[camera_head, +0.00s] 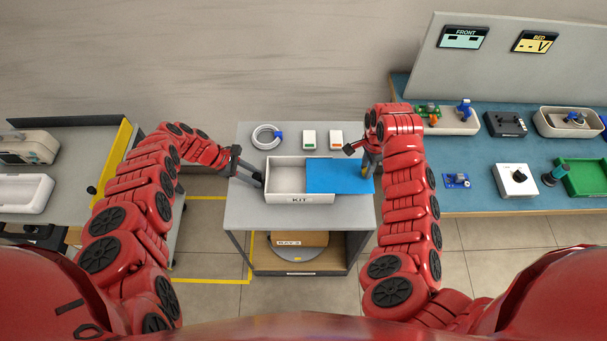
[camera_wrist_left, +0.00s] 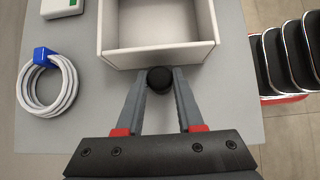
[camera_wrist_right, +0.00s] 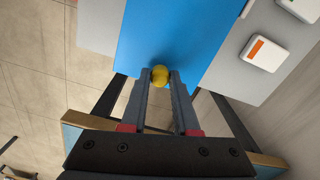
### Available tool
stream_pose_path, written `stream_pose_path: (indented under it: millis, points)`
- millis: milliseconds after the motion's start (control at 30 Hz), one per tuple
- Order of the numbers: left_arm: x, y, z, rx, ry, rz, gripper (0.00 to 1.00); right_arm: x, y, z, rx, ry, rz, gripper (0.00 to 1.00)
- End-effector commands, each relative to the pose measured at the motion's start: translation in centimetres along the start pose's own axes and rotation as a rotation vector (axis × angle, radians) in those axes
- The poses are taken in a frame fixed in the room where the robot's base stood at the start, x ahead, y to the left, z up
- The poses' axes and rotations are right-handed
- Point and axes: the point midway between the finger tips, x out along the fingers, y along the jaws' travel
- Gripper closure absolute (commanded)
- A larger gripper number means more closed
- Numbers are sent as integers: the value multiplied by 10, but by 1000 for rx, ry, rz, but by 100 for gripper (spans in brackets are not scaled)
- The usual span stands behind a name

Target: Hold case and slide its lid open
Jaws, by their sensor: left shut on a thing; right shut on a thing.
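The white case (camera_head: 298,198) marked KIT stands on a small grey table, its left part open and empty inside. Its blue lid (camera_head: 338,177) is slid to the right and covers the right part, sticking out past the case's right end. My left gripper (camera_head: 258,178) is shut on a black knob (camera_wrist_left: 159,79) at the case's left end. The case's wall also shows in the left wrist view (camera_wrist_left: 158,54). My right gripper (camera_head: 365,171) is shut on a yellow knob (camera_wrist_right: 160,75) at the lid's outer edge. The lid fills the middle of the right wrist view (camera_wrist_right: 175,35).
Behind the case on the grey table (camera_head: 250,215) lie a coiled white cable (camera_head: 266,137), a green-marked box (camera_head: 309,140) and an orange-marked box (camera_head: 336,139). A blue bench (camera_head: 465,195) with several devices stands at the right. A side table with pale bins stands at the left.

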Motion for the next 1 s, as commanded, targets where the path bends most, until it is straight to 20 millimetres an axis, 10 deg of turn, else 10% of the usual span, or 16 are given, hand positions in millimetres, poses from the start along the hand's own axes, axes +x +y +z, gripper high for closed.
stream_pose_path:
  millis: [1000]
  points:
    - [0,0,-1,-1,2,1,100,0,13,-47,2,3,1,100]
